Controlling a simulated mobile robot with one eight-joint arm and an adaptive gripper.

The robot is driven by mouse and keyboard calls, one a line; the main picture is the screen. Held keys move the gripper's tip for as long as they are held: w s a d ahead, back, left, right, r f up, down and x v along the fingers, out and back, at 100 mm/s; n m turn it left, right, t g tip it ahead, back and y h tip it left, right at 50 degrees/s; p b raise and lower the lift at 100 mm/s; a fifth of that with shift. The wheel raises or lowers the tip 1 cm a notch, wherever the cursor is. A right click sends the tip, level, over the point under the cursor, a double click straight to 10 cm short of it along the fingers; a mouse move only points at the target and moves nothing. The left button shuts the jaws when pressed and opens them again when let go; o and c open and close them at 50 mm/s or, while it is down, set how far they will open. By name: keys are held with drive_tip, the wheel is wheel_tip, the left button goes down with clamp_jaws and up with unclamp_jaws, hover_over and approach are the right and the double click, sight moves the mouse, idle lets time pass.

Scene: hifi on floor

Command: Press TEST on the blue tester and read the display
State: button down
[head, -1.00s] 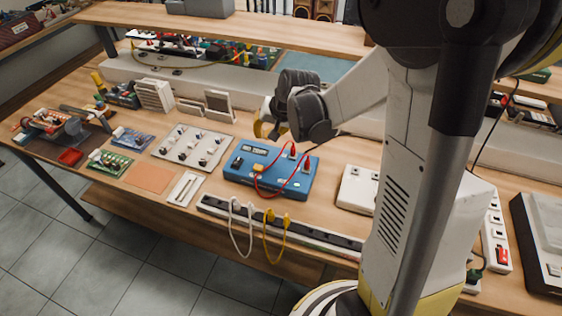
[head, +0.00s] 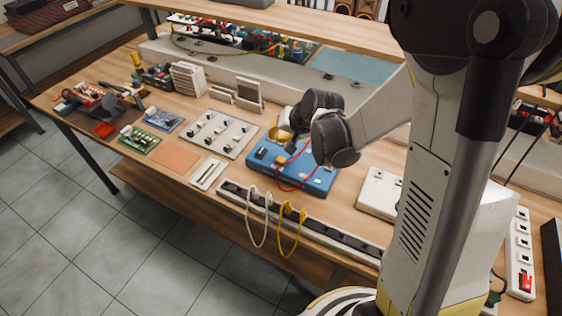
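The blue tester (head: 318,181) lies on the wooden bench, with red leads (head: 281,187) looping over its front. A small dark control (head: 260,153) shows at its left end. My gripper (head: 279,134) is over the far left part of the tester, partly hidden behind my dark wrist joints. I cannot tell whether it touches the tester. Its fingers are too small and covered to show whether they are open or shut. The display is hidden behind my gripper and arm, and the TEST button cannot be made out.
A white panel with knobs (head: 222,134) lies left of the tester, and a white box (head: 379,192) lies to its right. A power strip (head: 323,231) with white and yellow cables (head: 289,232) runs along the front edge. White upright holders (head: 248,94) stand behind.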

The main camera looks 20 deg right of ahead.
sight(278, 157)
drive_tip(key=shift+f+b, duration=2.3)
drive_tip(key=shift+f, duration=0.9)
drive_tip(key=shift+f+b, duration=0.4)
drive_tip(key=shift+b, duration=0.05)
drive_tip(key=shift+f+b, duration=0.45)
drive_tip(key=shift+b, duration=0.05)
drive_tip(key=shift+r, duration=0.15)
drive_tip(key=shift+r+p, duration=0.7)
drive_tip(key=shift+r, duration=0.05)
wheel_tip(278, 157, up, 5)
drive_tip(key=p, duration=0.3)
drive_tip(key=shift+p, duration=0.4)
